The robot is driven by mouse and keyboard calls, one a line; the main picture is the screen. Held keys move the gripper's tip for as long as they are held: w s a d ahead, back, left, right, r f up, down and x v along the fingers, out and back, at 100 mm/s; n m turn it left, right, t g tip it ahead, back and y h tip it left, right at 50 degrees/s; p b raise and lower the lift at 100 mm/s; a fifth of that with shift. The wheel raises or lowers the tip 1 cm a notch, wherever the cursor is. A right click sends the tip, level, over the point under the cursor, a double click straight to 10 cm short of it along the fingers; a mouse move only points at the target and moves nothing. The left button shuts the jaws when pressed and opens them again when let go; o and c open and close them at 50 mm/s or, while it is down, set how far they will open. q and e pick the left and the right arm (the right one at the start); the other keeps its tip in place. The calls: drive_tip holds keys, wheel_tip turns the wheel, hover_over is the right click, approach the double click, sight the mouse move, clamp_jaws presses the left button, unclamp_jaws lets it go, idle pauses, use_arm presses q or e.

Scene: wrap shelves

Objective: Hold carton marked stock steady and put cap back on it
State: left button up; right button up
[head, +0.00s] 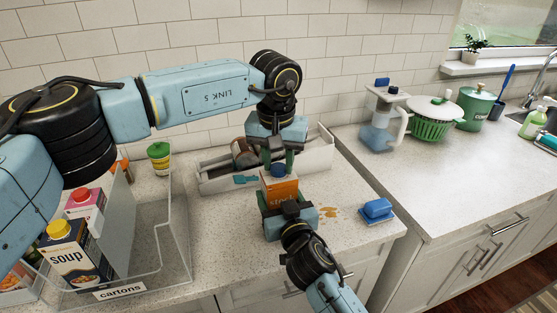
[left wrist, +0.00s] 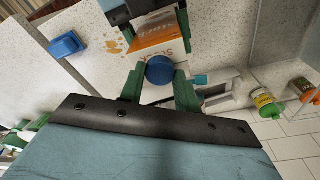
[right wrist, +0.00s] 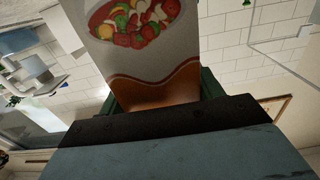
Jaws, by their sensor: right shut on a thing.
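The orange and white stock carton (head: 283,187) stands upright near the front of the counter; its printed side fills the right wrist view (right wrist: 150,55). My right gripper (head: 287,208) is shut on its lower part from the front. The round blue cap (head: 278,170) is at the carton's top; it also shows in the left wrist view (left wrist: 160,70). My left gripper (head: 278,158) points down from above, its green fingers open on either side of the cap. I cannot tell whether the cap is fully seated on the spout.
Orange spots (head: 331,212) and a blue sponge (head: 376,209) lie right of the carton. A grey open box (head: 215,183) stands close behind. A clear bin (head: 160,265) labelled cartons, holding a soup carton (head: 75,255), is at left. The right counter has free room.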

use_arm(q)
drive_tip(key=o, duration=0.5)
use_arm(e)
drive_tip(key=shift+f, duration=0.1)
use_arm(q)
drive_tip(key=r, duration=0.4)
drive_tip(key=s+r, duration=0.1)
drive_tip(key=r, duration=0.7)
drive_tip(key=shift+s+a, duration=0.15)
drive_tip(key=shift+s, duration=0.1)
use_arm(e)
drive_tip(key=o, duration=2)
drive_tip(key=shift+c, duration=0.2)
drive_tip(key=shift+s, duration=0.15)
drive_tip(key=v, duration=1.3)
drive_tip(key=shift+s, duration=0.15)
